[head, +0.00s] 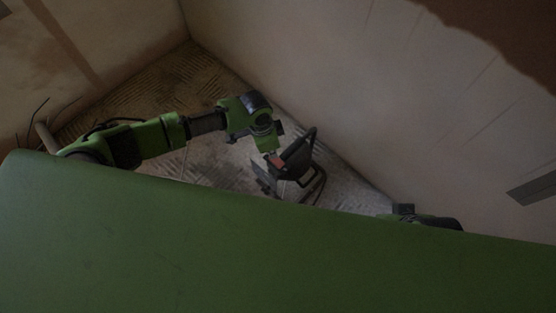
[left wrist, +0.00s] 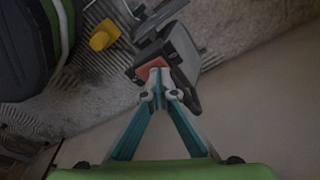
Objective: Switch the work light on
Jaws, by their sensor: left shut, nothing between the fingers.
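The work light (head: 297,163) is a dark lamp on a tube stand with a handle, standing on the floor near the wall corner. It shows no glow. In the left wrist view the lamp (left wrist: 184,48) lies just beyond my fingers, with a red-orange patch (left wrist: 152,67) on it that looks like its switch. My left gripper (head: 274,157) is at the lamp's left side. In the left wrist view its teal fingers (left wrist: 159,88) are shut with nothing between them, tips at the edge of the red patch. I cannot tell whether they touch it. My right gripper is not clearly seen.
Plastered walls (head: 300,70) close in behind and to the right of the light. The ridged floor (head: 150,90) is bare toward the back corner. A yellow knob-like thing (left wrist: 104,35) shows in the left wrist view. My green body fills the front. The room is dim.

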